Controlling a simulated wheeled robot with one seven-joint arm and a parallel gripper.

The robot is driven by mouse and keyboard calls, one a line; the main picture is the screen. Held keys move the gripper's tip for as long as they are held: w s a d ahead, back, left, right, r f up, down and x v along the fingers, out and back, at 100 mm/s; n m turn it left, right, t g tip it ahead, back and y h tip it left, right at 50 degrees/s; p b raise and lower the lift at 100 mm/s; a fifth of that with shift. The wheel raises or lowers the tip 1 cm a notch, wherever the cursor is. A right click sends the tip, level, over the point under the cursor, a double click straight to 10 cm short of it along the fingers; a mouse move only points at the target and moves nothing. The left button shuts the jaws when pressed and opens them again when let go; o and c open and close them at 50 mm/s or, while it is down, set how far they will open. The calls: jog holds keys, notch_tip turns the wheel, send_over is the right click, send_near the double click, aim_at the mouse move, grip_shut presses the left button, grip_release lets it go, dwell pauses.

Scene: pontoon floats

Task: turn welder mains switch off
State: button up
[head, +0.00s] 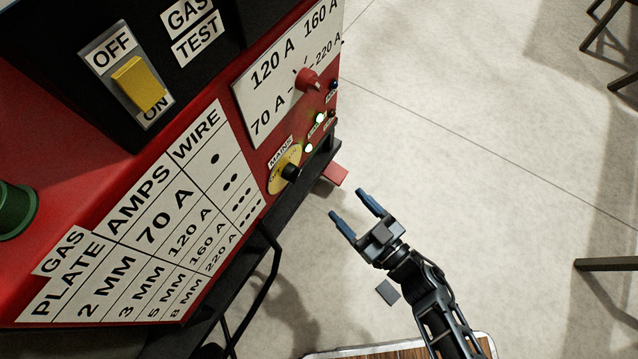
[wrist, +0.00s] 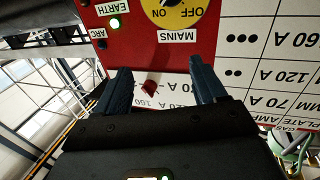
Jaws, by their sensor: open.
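The mains switch is a black knob (head: 290,172) on a yellow disc (head: 274,185) low on the red welder's front, under a MAINS label. The yellow disc also shows at the top edge of the wrist view (wrist: 180,14), upside down, with OFF and ON printed on it. Most of the knob is cut off there, and I cannot tell which mark it points at. My gripper (head: 349,202) is open and empty, to the right of the switch and apart from it. Its two blue fingers also show in the wrist view (wrist: 160,70).
A red current knob (head: 308,80) sits on a white ampere dial above the mains switch. Green lamps (head: 309,148) glow beside the switch. A yellow rocker (head: 138,84) labelled OFF and ON is on the black box. A dark ledge runs below the panel. Open floor lies right.

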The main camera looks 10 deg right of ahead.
aim_at(297, 178)
jog(key=w+a+f+g+y+b, duration=0.1)
jog(key=w+a+f, duration=0.1)
jog(key=w+a, duration=0.1)
jog(key=w+a+f+n+y+b, duration=0.1)
jog(key=w+a+f+b, duration=0.1)
jog(key=w+a, duration=0.2)
jog(key=w+a+f+g+b, duration=0.1)
jog(key=w+a+f+b, duration=0.1)
jog(key=w+a, duration=0.2)
jog(key=shift+w+a+n+g+y, duration=0.15)
jog(key=shift+w+n+g+y, duration=0.15)
jog(key=shift+w+n+y, duration=0.1)
jog(key=c, duration=1)
jog(key=shift+f, duration=0.1)
